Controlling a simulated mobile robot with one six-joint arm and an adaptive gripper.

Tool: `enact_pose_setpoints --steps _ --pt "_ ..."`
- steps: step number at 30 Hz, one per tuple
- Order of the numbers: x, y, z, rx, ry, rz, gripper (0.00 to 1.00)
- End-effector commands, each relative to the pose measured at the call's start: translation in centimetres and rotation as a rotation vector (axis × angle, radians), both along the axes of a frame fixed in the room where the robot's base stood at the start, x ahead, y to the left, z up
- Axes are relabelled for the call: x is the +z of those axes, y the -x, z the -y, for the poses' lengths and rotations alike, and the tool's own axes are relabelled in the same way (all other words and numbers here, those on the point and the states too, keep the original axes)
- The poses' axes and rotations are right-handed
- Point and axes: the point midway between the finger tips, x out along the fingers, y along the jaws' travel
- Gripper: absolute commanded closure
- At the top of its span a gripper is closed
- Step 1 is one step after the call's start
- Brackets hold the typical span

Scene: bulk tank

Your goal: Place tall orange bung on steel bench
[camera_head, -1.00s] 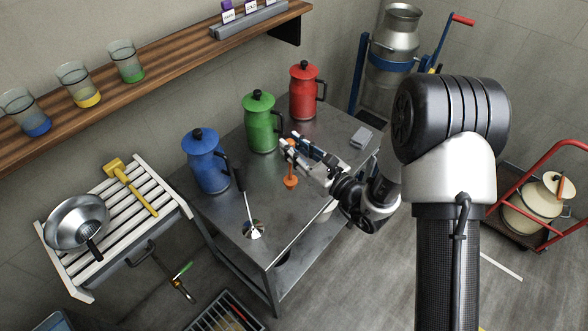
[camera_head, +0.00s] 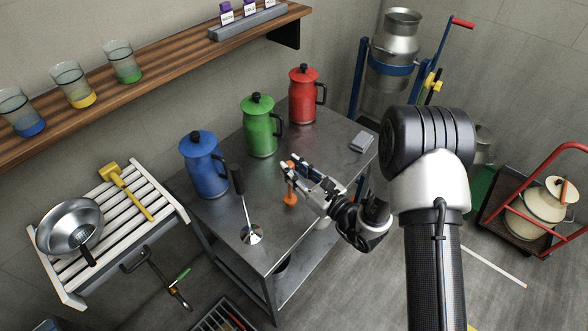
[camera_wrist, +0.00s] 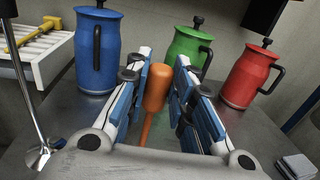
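The tall orange bung (camera_head: 290,198) is upright between the fingers of my gripper (camera_head: 293,170), over the middle of the steel bench (camera_head: 283,232). In the wrist view the bung (camera_wrist: 156,90) has a wide upper part and a narrower lower part. The two blue-padded fingers (camera_wrist: 159,85) stand close on either side of its wide part, and my gripper appears shut on it. The bung's lower end is close to the bench top; I cannot tell whether it touches.
Blue (camera_head: 203,165), green (camera_head: 260,125) and red (camera_head: 303,95) jugs stand along the bench's back. A ladle (camera_head: 245,210) stands left of my gripper. Bench top in front of the bung is free.

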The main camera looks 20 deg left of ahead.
Motion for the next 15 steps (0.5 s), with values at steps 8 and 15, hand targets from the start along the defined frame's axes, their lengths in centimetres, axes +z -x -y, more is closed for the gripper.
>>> enact_pose_setpoints --steps 8,15 --pt "-0.04 0.01 0.0 0.0 0.001 -0.002 0.6" --pt "-0.03 0.01 0.0 0.0 0.001 -0.002 0.58"
